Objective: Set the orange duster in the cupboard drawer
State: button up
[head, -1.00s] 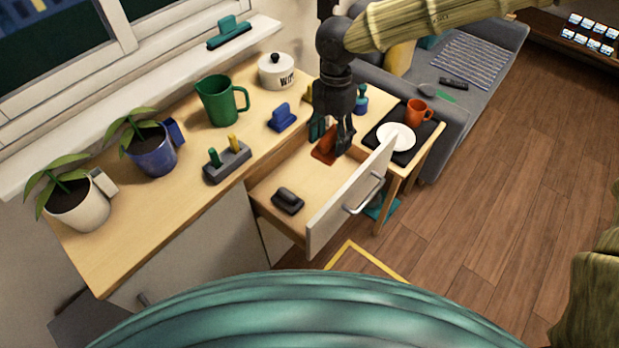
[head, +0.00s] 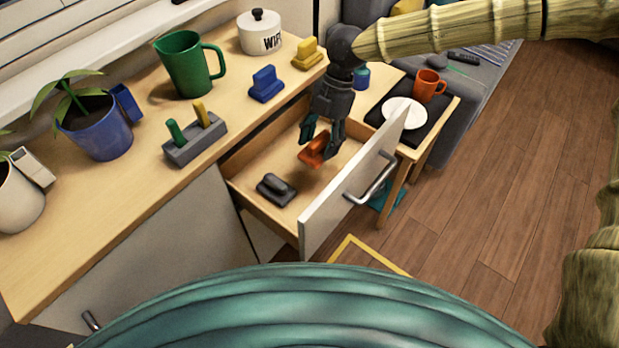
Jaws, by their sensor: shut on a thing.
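The orange duster (head: 314,150) is in my gripper (head: 322,143), at the open cupboard drawer (head: 262,158). My gripper points down into the drawer and its fingers are shut on the duster. The duster is over the far part of the drawer floor; I cannot tell whether it touches the floor. A dark grey duster (head: 276,189) lies in the near left part of the same drawer. The fingers hide part of the orange duster.
On the counter (head: 150,130) stand a green jug (head: 188,65), a grey holder (head: 194,142), a blue duster (head: 266,84), a yellow duster (head: 307,55) and a white pot (head: 260,35). The drawer front (head: 350,190) stands out right, before a side table with an orange mug (head: 428,84) and plate (head: 403,112).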

notch_tip(320, 180, down, 11)
jog(key=shift+a+f+b, duration=0.1)
jog(key=shift+f+b, duration=0.1)
jog(key=shift+b, duration=0.7)
jog(key=o, duration=1)
jog(key=p+v, duration=0.1)
jog(key=v, duration=1.1)
